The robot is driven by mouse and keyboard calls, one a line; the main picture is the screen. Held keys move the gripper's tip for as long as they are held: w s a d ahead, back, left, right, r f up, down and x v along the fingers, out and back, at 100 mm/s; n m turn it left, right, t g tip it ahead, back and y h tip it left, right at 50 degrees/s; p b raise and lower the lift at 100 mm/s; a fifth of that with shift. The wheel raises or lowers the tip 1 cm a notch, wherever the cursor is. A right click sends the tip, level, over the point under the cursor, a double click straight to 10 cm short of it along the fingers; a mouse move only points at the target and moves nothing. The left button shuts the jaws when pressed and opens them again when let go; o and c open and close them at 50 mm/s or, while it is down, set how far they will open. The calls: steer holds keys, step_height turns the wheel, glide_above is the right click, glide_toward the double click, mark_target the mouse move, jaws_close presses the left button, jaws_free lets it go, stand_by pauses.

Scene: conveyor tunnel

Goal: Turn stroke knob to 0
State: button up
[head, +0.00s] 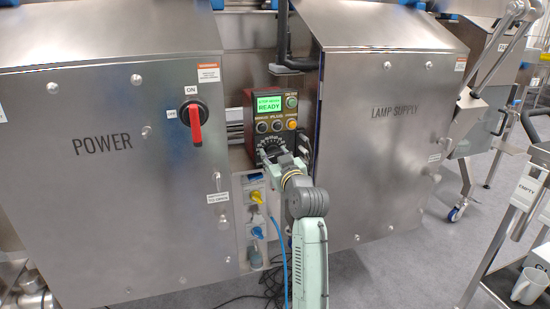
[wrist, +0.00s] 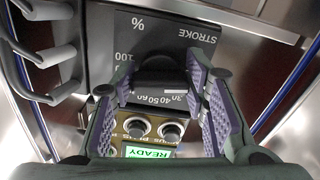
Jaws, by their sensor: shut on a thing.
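The stroke knob (wrist: 160,82) is black and sits on the dark control panel, seen upside down in the wrist view. Dial figures around 30 to 60 show beside it, and 100 shows to its left. The STROKE label (wrist: 197,34) is at the upper right. My gripper (wrist: 163,88) has its purple-padded fingers on either side of the knob and is shut on it. In the head view my gripper (head: 284,161) is at the lower part of the control box (head: 256,128), covering much of the dial. The knob's exact setting cannot be read.
A green READY screen (head: 269,104) and several small buttons sit above the dial. The POWER cabinet (head: 110,170) with a red-handled switch (head: 194,122) stands left, and the LAMP SUPPLY cabinet (head: 390,150) right, leaving a narrow gap. Yellow and blue plugs (head: 257,197) are below.

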steer(key=o, duration=1.2)
steer(key=shift+c, duration=0.2)
steer(key=shift+s, duration=0.1)
steer(key=v, duration=1.2)
